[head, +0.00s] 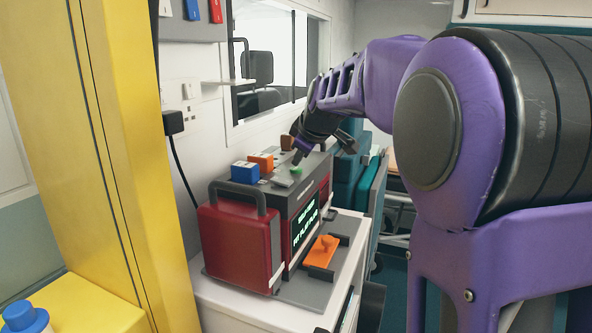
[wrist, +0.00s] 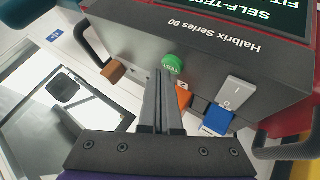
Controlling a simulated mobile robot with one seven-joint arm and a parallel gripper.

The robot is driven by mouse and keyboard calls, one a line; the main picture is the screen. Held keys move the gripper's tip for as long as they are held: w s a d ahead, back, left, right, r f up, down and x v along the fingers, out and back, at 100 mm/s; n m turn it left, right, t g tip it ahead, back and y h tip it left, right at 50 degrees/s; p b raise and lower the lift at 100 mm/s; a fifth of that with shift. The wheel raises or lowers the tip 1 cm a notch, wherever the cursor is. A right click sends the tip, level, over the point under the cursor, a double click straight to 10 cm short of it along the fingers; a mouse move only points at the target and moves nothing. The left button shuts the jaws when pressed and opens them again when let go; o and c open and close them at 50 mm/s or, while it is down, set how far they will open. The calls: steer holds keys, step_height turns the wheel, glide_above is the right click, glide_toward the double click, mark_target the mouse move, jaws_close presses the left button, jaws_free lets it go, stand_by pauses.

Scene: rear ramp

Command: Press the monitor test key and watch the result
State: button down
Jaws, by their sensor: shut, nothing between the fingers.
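The monitor (head: 290,202) is a dark grey unit with red sides, marked "Halbrix Series 90", on a white cabinet. Its screen (head: 305,221) is lit with pale green text that begins "SELF-TEST" and, below, "FIT"; the wrist view shows part of the screen (wrist: 265,15). The green test key (wrist: 174,64), labelled TEST, is on the monitor's top panel and also shows in the head view (head: 296,170). My gripper (wrist: 164,74) is shut and empty, its fingertips right by the key. I cannot tell whether they touch it.
Blue (wrist: 216,119), orange (wrist: 183,96) and brown (wrist: 112,72) connectors and a grey rocker switch (wrist: 236,93) surround the key. An orange plate with a knob (head: 320,251) lies on a grey tray before the screen. A yellow post (head: 105,130) stands at left.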

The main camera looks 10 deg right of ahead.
mark_target(299, 170)
steer(key=shift+f, duration=0.45)
stand_by(0.6)
steer(key=shift+r, duration=0.1)
steer(key=shift+r+p, duration=0.5)
steer(key=shift+r, duration=0.25)
steer(key=shift+r+p, duration=1.8)
steer(key=shift+r, duration=0.75)
